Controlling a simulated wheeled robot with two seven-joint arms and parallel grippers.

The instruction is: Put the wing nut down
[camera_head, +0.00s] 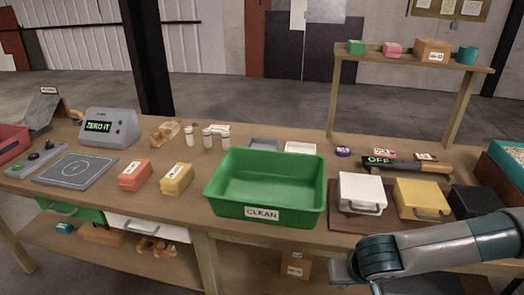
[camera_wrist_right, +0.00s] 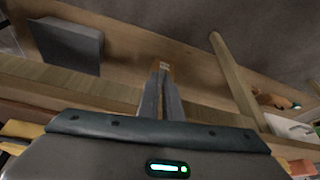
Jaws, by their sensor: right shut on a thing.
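My right gripper (camera_wrist_right: 160,78) has its two grey fingers close together in the right wrist view. A small brownish thing, the wing nut (camera_wrist_right: 161,66), shows at the fingertips; it is too small to make out its shape. In the head view my right arm comes in from the right, and its hand is low at the bottom edge, in front of the workbench (camera_head: 120,206). The fingertips and the wing nut are not clearly visible there. My left gripper is not in view.
A green bin labelled CLEAN (camera_head: 222,202) stands mid-bench, empty. Right of it are a white box (camera_head: 361,187), a yellow box (camera_head: 420,192) and a black box (camera_head: 474,200). A grey plate (camera_head: 75,170) lies farther left.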

